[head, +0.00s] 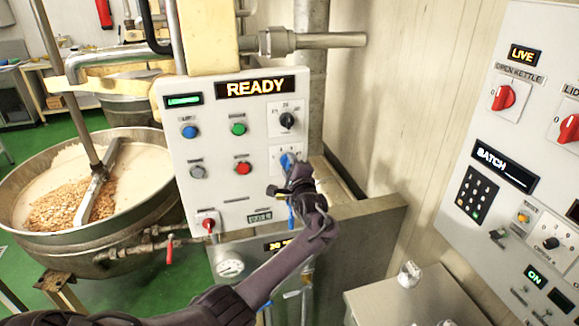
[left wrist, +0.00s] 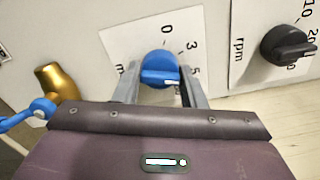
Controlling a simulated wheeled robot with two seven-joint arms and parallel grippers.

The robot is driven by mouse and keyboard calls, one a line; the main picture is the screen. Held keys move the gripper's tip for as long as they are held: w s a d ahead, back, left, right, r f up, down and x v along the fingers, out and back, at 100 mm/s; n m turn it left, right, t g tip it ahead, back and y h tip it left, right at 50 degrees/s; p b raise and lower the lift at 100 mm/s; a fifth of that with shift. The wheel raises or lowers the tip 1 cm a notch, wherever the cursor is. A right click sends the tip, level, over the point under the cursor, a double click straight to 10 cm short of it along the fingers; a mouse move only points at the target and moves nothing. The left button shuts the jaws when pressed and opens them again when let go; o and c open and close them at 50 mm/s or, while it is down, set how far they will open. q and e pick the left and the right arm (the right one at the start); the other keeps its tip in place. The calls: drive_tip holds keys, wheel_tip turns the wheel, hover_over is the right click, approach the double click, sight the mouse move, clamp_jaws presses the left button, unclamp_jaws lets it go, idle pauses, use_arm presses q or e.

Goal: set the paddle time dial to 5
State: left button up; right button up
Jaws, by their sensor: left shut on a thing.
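The blue dial (head: 286,161) sits low on the right side of the white control panel (head: 222,150). In the left wrist view the blue dial (left wrist: 158,66) has a printed scale with 0, 3 and 5 around its upper right, and part of an "m" at its left. A small white mark shows on the knob's lower right; I cannot tell exactly which number it points to. My left gripper (head: 291,178) is at the dial, and its two fingers (left wrist: 161,88) stand on either side of the knob, shut on it. My right gripper is not in view.
A black rpm dial (head: 287,120) sits just above the blue one. Coloured buttons and a READY display (head: 254,88) are on the same panel. A kettle of nuts (head: 75,200) stands at left. A second control panel (head: 510,150) is at right.

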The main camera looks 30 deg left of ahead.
use_arm(q)
drive_tip(key=shift+m, duration=0.4)
drive_tip(key=shift+f, duration=0.1)
drive_tip(key=o, duration=1)
drive_tip(key=b+v, duration=0.2)
drive_tip(key=v, duration=0.6)
